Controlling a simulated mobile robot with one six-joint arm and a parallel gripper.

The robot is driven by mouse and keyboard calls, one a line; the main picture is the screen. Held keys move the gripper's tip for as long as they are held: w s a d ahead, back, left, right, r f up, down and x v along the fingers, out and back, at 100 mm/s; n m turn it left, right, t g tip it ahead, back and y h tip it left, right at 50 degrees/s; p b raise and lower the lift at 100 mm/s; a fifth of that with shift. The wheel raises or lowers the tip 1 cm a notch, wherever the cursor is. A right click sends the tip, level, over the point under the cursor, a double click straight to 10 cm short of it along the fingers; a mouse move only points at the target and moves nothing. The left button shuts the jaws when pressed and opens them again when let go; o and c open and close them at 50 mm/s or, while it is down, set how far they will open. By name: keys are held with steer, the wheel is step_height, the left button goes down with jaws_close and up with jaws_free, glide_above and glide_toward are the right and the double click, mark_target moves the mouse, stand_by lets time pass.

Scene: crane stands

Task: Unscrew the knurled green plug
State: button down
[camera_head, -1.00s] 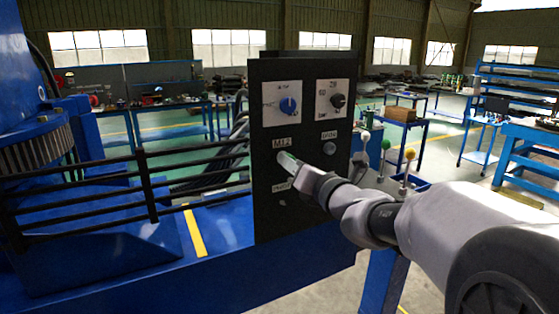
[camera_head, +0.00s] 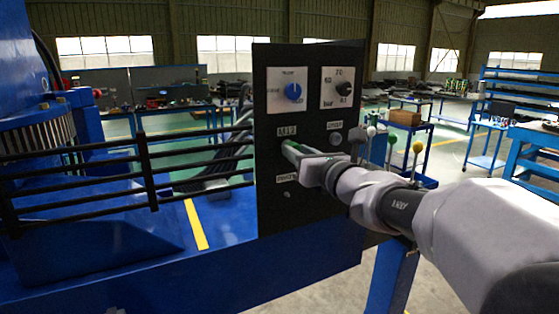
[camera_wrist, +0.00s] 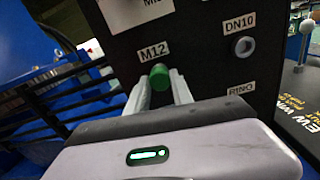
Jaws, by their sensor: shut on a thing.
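The knurled green plug (camera_wrist: 159,77) sits between my gripper's two fingers in the wrist view, just below the M12 label (camera_wrist: 153,52). In the head view a bit of green (camera_head: 297,146) shows at the fingertips, in front of the black panel (camera_head: 290,216). My gripper (camera_head: 291,148) reaches in from the right and is shut on the plug; it also shows in the wrist view (camera_wrist: 160,83). The fingers hide the plug's sides, and I cannot tell how far its thread sits in the panel.
A DN10 fitting (camera_wrist: 244,46) is right of the plug. Above are a blue knob (camera_head: 293,92) and a black knob (camera_head: 344,89). Ball-topped levers (camera_head: 417,147) stand right of the panel, close to my arm. A black railing (camera_head: 147,172) runs along the left.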

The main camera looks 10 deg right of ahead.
steer(key=shift+f, duration=0.1)
steer(key=s+n+b, duration=0.1)
steer(key=s, duration=0.1)
steer(key=s+d+n+b, duration=0.1)
steer(key=s+n+b, duration=0.1)
steer(key=shift+d+n, duration=0.15)
steer(key=shift+n, duration=0.15)
stand_by(0.7)
steer(key=shift+d, duration=0.1)
